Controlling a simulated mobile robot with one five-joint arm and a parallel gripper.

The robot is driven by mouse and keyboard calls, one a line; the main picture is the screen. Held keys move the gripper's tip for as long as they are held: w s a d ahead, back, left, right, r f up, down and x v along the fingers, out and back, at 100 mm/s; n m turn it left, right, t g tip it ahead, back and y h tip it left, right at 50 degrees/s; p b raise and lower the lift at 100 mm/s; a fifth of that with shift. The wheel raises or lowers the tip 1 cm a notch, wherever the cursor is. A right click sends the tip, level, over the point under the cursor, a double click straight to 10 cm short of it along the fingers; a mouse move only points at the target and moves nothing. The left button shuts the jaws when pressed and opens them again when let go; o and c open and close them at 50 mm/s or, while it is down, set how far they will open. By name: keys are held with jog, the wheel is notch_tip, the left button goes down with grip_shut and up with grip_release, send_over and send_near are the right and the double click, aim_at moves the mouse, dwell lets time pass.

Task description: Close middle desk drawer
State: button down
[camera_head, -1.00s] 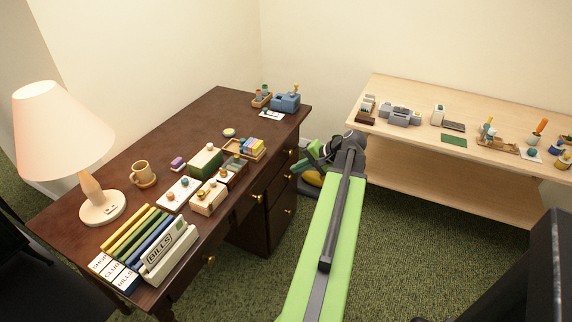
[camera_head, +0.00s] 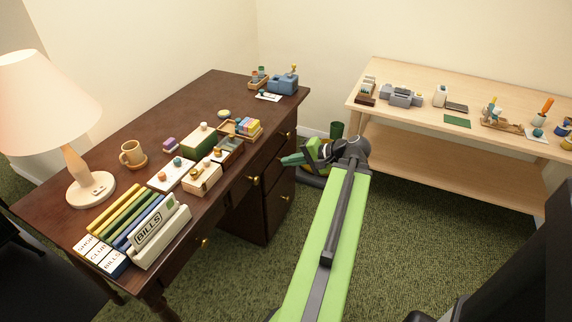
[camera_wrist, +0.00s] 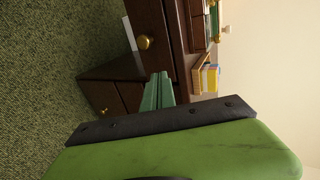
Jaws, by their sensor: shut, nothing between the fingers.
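The dark brown desk (camera_head: 170,115) stands at the left, with brass-knobbed drawers along its right-hand front. A front drawer with a brass knob (camera_head: 253,181) sits under the desktop's middle, and more drawers are stacked in the pedestal (camera_head: 275,195). How far any drawer stands out is hard to tell. My gripper (camera_head: 291,160) is in front of the pedestal's upper drawers, its green fingers pointing at them. In the wrist view, my gripper (camera_wrist: 160,90) is shut and empty. A knob (camera_wrist: 145,42) shows above the fingertips and another (camera_wrist: 104,111) to their lower left. Contact cannot be told.
A light wood table (camera_head: 450,160) with small items stands at the right.

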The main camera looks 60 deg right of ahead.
jog(key=b, duration=0.3)
send_near(256, 162)
notch_tip(256, 162, down, 3)
jog(key=shift+w+a, duration=0.25)
jog(key=shift+w, duration=0.65)
jog(key=shift+w+a, duration=0.2)
jog(key=shift+w, duration=0.65)
jog(key=shift+w+a, duration=0.25)
jog(key=shift+w, duration=0.65)
